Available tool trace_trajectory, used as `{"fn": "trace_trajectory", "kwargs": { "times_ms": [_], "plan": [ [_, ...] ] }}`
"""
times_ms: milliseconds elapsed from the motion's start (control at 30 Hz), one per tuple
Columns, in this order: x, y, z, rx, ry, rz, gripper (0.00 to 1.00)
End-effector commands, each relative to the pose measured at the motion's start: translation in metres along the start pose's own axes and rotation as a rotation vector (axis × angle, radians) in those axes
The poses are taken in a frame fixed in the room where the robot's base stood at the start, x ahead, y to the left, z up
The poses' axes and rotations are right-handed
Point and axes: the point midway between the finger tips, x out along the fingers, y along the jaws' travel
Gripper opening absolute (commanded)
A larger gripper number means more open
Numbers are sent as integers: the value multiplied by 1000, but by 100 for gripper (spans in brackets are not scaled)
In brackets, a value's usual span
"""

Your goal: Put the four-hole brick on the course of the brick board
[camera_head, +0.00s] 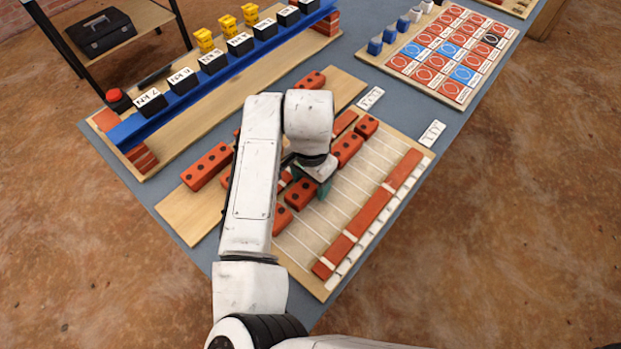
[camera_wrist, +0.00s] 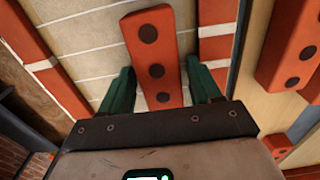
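The brick board (camera_head: 322,218) is pale, with ruled lines and a long red course (camera_head: 370,214) with white joints along its right side. My gripper (camera_head: 318,188) is low over the board's left part, partly hidden by my arm. In the wrist view its green fingers (camera_wrist: 161,88) stand either side of a red brick (camera_wrist: 152,38), with narrow gaps visible. Three dark holes show on this brick; its near end is hidden by the gripper, so I cannot tell if there is a fourth. The brick also shows in the head view (camera_head: 299,194).
Other red bricks lie nearby: one at left (camera_head: 207,166), one on the board (camera_head: 348,148), one at the back (camera_head: 310,80) and one beside my arm (camera_head: 282,219). A blue rail (camera_head: 215,80) with labelled black boxes and a patterned tile board (camera_head: 447,52) stand behind.

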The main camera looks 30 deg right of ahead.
Motion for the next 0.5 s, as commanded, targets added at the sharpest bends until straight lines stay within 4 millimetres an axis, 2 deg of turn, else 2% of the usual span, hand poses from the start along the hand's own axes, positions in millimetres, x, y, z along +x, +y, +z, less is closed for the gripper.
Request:
{"fn": "trace_trajectory", "kwargs": {
  "times_ms": [267,367,500],
  "plan": [
    [-9,0,0,1,1,-1,63],
    [-24,0,-1,3,2,-2,63],
    [-53,-1,0,2,2,-3,63]
  ]
}}
